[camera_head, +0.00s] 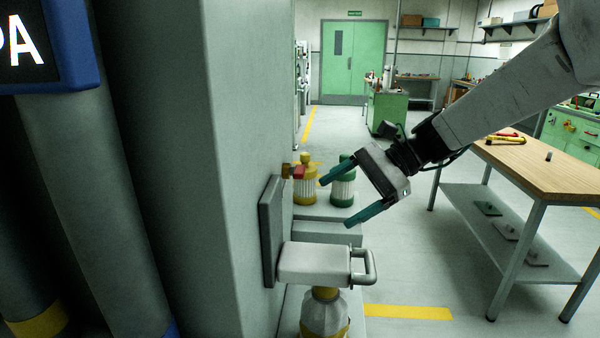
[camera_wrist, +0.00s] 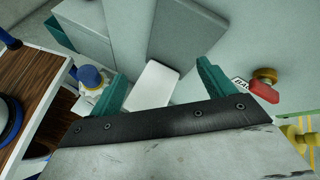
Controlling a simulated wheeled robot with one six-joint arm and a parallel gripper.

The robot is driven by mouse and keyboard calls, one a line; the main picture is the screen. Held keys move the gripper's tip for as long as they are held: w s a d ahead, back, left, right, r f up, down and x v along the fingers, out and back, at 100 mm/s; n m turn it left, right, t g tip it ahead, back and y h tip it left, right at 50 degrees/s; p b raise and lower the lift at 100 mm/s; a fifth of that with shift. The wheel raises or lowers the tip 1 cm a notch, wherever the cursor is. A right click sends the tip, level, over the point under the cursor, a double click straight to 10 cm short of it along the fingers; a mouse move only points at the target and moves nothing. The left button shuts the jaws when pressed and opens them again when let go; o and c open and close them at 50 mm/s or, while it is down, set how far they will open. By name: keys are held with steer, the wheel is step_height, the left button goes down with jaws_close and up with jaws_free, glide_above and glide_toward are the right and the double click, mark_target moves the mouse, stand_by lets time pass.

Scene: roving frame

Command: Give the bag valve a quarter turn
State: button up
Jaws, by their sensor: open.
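The bag valve has a red handle (camera_head: 299,173) on a brass body (camera_head: 287,170) and sticks out from the side of the grey cabinet. In the wrist view its red handle (camera_wrist: 264,92) lies to the right of the right finger, with a partly hidden white label behind it starting "BA". The brass part (camera_wrist: 265,76) shows just above the handle. My gripper (camera_head: 335,203) is open and empty, with teal fingers pointing left toward the cabinet. It is just right of the valve in the head view, and no contact shows. The wrist view shows both fingers (camera_wrist: 160,72) apart.
A yellow canister (camera_head: 305,188) and a green canister (camera_head: 343,188) stand behind. A wooden-topped workbench (camera_head: 545,165) is on the right. Open floor lies between.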

steer(key=w+f+m+t+y, duration=0.1)
steer(key=w+f+m+y, duration=0.2)
steer(key=w, duration=0.6)
steer(key=m+t+y, duration=0.3)
steer(key=m+t, duration=0.1)
steer(key=m, duration=0.2)
glide_toward(300, 169)
steer(key=s+x, duration=0.1)
steer(key=x, duration=0.6)
steer(key=w+x, duration=0.1)
steer(key=x, duration=0.2)
steer(key=shift+w+f, duration=0.15)
steer(key=shift+f, duration=0.25)
steer(key=c, duration=1)
